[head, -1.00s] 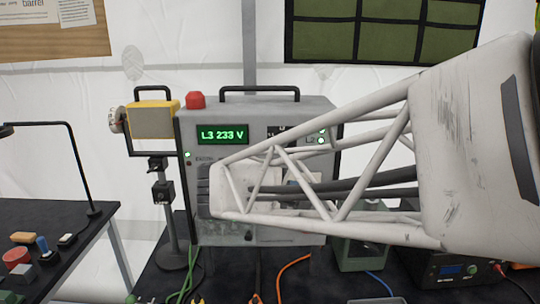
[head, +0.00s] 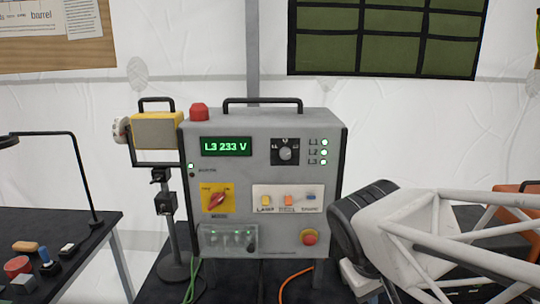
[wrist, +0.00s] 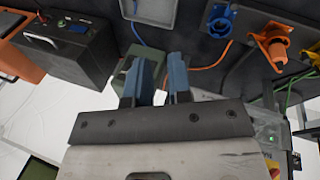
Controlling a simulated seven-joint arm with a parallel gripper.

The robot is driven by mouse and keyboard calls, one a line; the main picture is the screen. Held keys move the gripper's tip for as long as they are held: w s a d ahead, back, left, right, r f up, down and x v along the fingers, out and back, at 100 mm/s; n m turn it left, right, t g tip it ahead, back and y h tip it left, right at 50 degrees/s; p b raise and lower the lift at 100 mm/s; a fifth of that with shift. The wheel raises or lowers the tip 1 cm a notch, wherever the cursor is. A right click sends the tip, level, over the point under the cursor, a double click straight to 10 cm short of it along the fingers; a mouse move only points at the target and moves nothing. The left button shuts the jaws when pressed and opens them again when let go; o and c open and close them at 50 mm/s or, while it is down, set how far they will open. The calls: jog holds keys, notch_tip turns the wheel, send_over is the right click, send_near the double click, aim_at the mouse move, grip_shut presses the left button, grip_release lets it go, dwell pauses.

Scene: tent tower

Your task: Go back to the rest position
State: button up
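The grey control box (head: 262,180) stands upright in the middle of the head view, its front panel in plain sight. Its display (head: 226,147) reads "L3 233 V". A red handle sits on the yellow main switch (head: 217,198). My arm is at the lower right, apart from the box front; my gripper cannot be made out there. In the wrist view, my gripper (wrist: 157,78) shows two blue-grey fingers with an empty gap between them.
A yellow device on a stand (head: 160,131) is left of the box. A side table with a lamp (head: 80,175) stands further left. The wrist view shows a blue socket (wrist: 221,22), an orange socket (wrist: 272,45), cables, and a dark box (wrist: 65,42).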

jog(key=shift+s+f+m+t+y, duration=0.1)
jog(key=shift+s+f+m+y, duration=0.15)
jog(key=shift+s+m+y, duration=0.45)
jog(key=shift+s+f+m+t+y, duration=0.1)
jog(key=shift+s+f+m+y, duration=0.2)
jog(key=shift+s, duration=0.55)
jog(key=shift+s+f+m+t+y, duration=0.1)
jog(key=shift+s+f+m+y, duration=0.05)
jog(key=shift+s+m+y, duration=0.55)
jog(key=shift+s, duration=0.1)
